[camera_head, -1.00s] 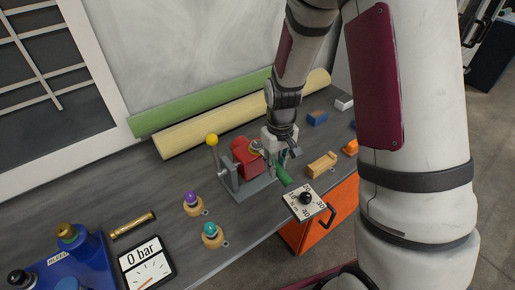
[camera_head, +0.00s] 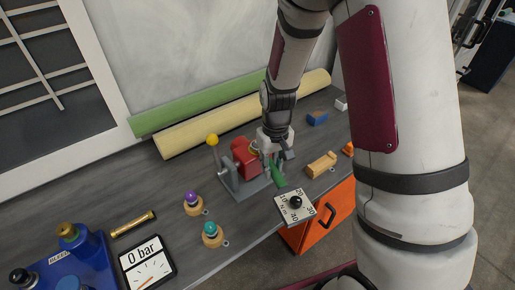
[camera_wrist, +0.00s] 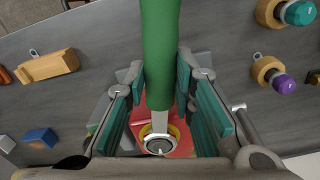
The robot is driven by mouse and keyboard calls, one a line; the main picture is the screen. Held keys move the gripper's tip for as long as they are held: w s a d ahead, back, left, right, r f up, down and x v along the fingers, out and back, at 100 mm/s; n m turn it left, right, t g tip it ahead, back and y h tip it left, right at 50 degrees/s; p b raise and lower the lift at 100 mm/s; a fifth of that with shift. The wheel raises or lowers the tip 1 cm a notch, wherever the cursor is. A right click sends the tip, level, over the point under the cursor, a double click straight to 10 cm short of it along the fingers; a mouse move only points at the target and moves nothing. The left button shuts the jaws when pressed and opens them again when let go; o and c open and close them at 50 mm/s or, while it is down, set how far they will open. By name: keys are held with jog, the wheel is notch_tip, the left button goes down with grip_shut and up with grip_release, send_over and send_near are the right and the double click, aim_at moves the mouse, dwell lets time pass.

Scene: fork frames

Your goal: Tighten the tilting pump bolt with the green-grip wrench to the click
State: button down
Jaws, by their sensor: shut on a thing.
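The green-grip wrench (camera_head: 277,174) shows in the head view, its grip pointing toward the front edge. A white plate with numbers and a black knob (camera_head: 295,205) sits at its outer end. My gripper (camera_head: 268,160) is shut on the wrench; in the wrist view its pads (camera_wrist: 163,95) flank the green grip (camera_wrist: 161,50). The wrench's metal head (camera_wrist: 157,146) lies over a yellow ring on the red pump (camera_wrist: 178,145). The bolt is not clearly distinct there, and I cannot tell how the head sits on it. The red pump (camera_head: 243,151) rests in a grey stand (camera_head: 240,188).
A yellow-ball lever (camera_head: 212,140) stands left of the pump. Purple (camera_head: 192,198) and teal (camera_head: 210,229) knobs, a brass tube (camera_head: 133,224) and a 0 bar gauge (camera_head: 146,262) lie left. A wooden block (camera_head: 321,164) is right. An orange drawer (camera_head: 325,218) is below the front edge.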

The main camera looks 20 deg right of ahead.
jog(key=shift+a+m, duration=1.1)
jog(key=shift+a, duration=0.05)
dwell(0.7)
jog(key=shift+w+a+m+p, duration=0.15)
jog(key=shift+a+m+p, duration=0.1)
jog(key=shift+a+m, duration=0.3)
jog(key=shift+w+a+m+p, duration=0.15)
jog(key=shift+a+m+p, duration=0.1)
jog(key=shift+a+m, duration=0.25)
dwell(0.6)
jog(key=shift+w+a+m, duration=0.45)
jog(key=shift+a+m, duration=0.35)
jog(key=shift+m, duration=0.15)
jog(key=shift+w+a+m, duration=0.4)
jog(key=shift+a+m, duration=0.4)
jog(key=shift+m, duration=0.1)
dwell(0.6)
jog(key=shift+s+d+n+p, duration=0.35)
jog(key=shift+d+n+p, duration=0.05)
jog(key=shift+d+n, duration=0.3)
dwell(0.4)
jog(key=c, duration=1.9)
grip_release()
jog(key=shift+c, duration=0.2)
grip_shut()
jog(key=shift+s+d, duration=0.1)
jog(key=shift+s, duration=0.1)
